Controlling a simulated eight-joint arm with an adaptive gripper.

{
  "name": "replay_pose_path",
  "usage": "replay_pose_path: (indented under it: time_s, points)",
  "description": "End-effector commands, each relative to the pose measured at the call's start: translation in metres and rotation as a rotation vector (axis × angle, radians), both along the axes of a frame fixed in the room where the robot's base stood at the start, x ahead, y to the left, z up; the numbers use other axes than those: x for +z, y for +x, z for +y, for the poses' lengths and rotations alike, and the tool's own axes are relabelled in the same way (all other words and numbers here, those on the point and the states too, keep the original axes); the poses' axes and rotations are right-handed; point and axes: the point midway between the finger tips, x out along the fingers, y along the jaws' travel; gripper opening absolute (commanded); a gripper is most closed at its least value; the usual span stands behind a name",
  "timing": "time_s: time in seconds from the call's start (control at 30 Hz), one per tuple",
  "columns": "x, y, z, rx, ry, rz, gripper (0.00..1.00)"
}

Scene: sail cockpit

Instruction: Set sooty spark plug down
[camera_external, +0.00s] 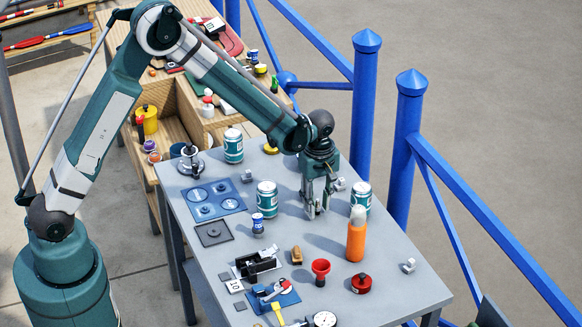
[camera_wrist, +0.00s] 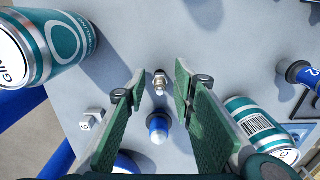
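My gripper (camera_external: 317,210) is low over the grey table, pointing down, between two teal and silver cans. In the wrist view its two green-padded fingers (camera_wrist: 158,80) stand apart. A small spark plug with a dark end and metal body (camera_wrist: 160,82) shows between the fingertips, with a visible gap on each side. A blue piece with a pale tip (camera_wrist: 158,127) is nearer the palm, also between the fingers. I cannot tell whether it belongs to the plug. The plug is not clear in the external view, and its contact with the table is hard to judge.
Cans stand close on both sides (camera_external: 267,198) (camera_external: 360,197). A numbered nut (camera_wrist: 92,118) is beside the fingers. Blue railings (camera_external: 408,140) border the table.

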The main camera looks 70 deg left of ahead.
Motion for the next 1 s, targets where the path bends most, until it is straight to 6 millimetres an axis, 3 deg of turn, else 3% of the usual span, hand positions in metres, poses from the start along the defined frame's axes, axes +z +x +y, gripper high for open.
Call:
replay_pose_path:
  time_s: [0.27,0.8,1.0]
  points:
    - [0.026,0.000,0.000,0.000,0.000,0.000,0.26]
    - [0.103,0.000,0.000,0.000,0.000,0.000,0.26]
    - [0.117,0.000,0.000,0.000,0.000,0.000,0.26]
